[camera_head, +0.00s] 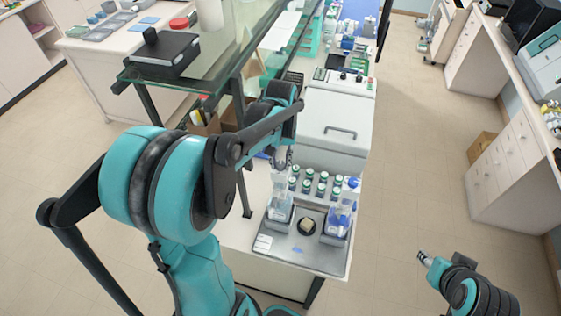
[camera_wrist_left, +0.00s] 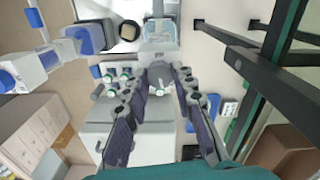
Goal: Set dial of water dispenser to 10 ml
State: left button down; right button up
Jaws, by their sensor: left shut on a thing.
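A clear dispenser (camera_head: 280,207) stands at the left of a grey tray (camera_head: 287,262) on the bench, with its pale body also in the left wrist view (camera_wrist_left: 160,32). My left gripper (camera_head: 283,160) comes down from above onto the top of this dispenser. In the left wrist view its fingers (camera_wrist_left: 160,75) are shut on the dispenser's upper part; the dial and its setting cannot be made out. A second dispenser with a blue top (camera_head: 343,203) stands at the right of the tray. My right gripper (camera_head: 425,258) hangs over the floor, away from the bench, too small to judge.
A round dark holder (camera_head: 306,225) sits between the dispensers. Several green-capped bottles (camera_head: 308,184) stand just behind. A large white box with a handle (camera_head: 336,125) is farther back. A glass shelf on a dark frame (camera_head: 243,55) rises at the left of the bench.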

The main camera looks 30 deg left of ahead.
pick_arm(q)
jog(key=n+b, duration=0.1)
jog(key=n, duration=0.2)
jog(key=shift+n, duration=0.3)
jog(key=n+b, duration=0.1)
jog(key=n, duration=0.3)
jog(key=shift+n+b, duration=0.3)
jog(key=shift+b, duration=0.05)
jog(key=n, duration=0.3)
jog(key=shift+n+b, duration=0.3)
jog(key=shift+b, duration=0.1)
jog(key=shift+n+b, duration=0.4)
jog(key=shift+n, duration=1.5)
jog(key=c, duration=1.2)
grip_release()
